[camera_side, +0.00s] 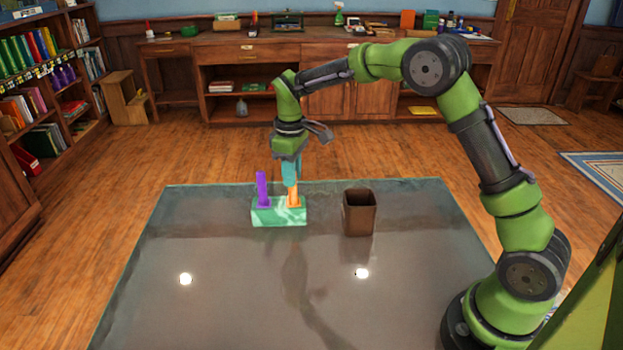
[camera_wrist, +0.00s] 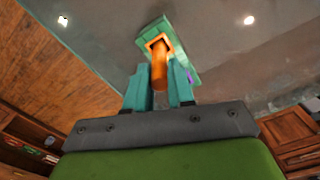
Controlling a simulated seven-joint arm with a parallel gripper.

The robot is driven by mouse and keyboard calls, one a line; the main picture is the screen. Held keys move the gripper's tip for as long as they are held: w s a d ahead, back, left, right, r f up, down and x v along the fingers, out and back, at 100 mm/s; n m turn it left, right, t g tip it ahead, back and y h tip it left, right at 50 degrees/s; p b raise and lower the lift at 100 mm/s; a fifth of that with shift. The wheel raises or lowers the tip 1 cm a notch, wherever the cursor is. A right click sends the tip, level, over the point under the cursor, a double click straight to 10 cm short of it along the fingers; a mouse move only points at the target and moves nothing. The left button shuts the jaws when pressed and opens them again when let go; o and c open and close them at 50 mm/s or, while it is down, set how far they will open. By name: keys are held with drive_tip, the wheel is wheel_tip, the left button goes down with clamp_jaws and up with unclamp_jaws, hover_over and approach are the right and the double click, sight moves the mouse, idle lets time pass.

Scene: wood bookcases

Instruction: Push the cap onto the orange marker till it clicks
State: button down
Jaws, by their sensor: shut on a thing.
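The orange marker (camera_side: 293,197) stands upright in a light green block (camera_side: 279,219), at its right side. My gripper (camera_side: 291,181) points down over it, with its teal fingers at the top of the orange shape. In the wrist view, the fingers of my gripper (camera_wrist: 160,98) are shut on the upper orange part, which looks like the cap (camera_wrist: 159,76). An orange square rim surrounds the shape where it meets the block. The seam between cap and marker is not visible, so I cannot tell whether they are fully together.
A purple marker (camera_side: 262,188) stands in the left side of the block, close to my gripper. An open brown bin (camera_side: 359,214) stands to the right, apart from the block. The front of the grey table (camera_side: 240,305) is clear.

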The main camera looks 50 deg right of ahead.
drive_tip(key=c, duration=0.9)
unclamp_jaws()
drive_tip(key=shift+o, duration=0.5)
drive_tip(key=o, duration=0.4)
drive_tip(key=shift+r, duration=3.5)
